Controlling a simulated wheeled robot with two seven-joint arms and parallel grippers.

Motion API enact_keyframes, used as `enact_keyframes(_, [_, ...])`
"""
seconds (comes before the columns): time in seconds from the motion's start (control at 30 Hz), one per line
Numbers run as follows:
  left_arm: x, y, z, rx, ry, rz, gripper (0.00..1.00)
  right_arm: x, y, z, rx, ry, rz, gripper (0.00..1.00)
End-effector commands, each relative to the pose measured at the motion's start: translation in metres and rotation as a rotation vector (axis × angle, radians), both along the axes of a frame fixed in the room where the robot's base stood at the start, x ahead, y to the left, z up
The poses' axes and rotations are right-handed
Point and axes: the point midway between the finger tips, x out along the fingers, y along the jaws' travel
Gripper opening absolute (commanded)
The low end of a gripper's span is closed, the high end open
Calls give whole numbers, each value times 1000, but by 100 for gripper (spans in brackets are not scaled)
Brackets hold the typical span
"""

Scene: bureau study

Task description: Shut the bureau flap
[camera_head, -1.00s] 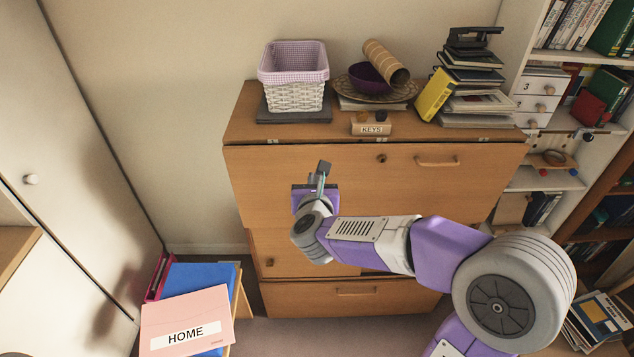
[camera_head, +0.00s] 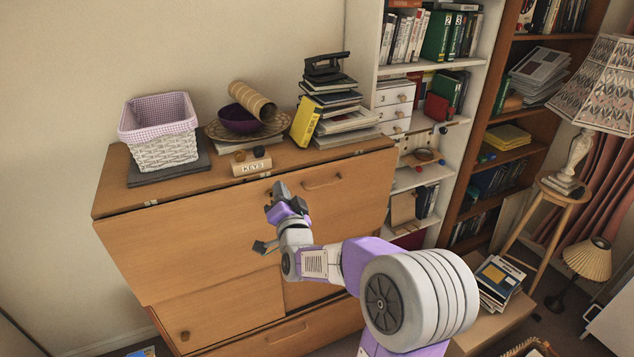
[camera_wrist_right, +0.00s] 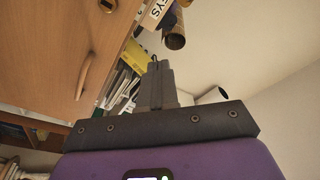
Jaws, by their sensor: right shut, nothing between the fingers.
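The bureau flap (camera_head: 205,240) is the broad wooden upper front panel, with a handle (camera_head: 322,184) at its right. It stands upright or nearly so, with a thin dark line between it and the bureau top (camera_head: 112,185); I cannot tell whether it is fully shut. My right gripper (camera_head: 279,190) is in front of the flap near its upper middle, fingers together and empty. Contact is unclear. In the right wrist view the flap (camera_wrist_right: 55,45) fills the upper left, beside the closed fingers (camera_wrist_right: 158,88). My left gripper is not in view.
On the bureau top stand a lined basket (camera_head: 160,130), a purple bowl (camera_head: 238,118), a cardboard tube (camera_head: 252,101), a KEYS block (camera_head: 251,167) and stacked books (camera_head: 338,115). A white bookcase (camera_head: 418,180) stands to the right. A stool with a lamp (camera_head: 582,165) is farther right.

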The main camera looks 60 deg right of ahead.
Motion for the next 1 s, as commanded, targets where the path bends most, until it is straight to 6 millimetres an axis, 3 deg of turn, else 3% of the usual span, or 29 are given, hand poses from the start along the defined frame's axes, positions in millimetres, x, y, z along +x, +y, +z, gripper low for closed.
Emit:
enact_keyframes(0.1, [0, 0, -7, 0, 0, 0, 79, -20, -26, -6, -353, 243, -52, 0])
enact_keyframes(0.3, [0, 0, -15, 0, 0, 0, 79, -54, -57, -18, -941, 672, -119, 0])
enact_keyframes(0.6, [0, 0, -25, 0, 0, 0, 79, -104, -83, -46, -1697, 1228, -148, 0])
enact_keyframes(0.8, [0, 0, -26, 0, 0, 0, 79, -117, -87, -55, -1914, 1368, -137, 0])
enact_keyframes(1.0, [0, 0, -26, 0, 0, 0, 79, -103, -96, -55, -1936, 1379, -134, 0])
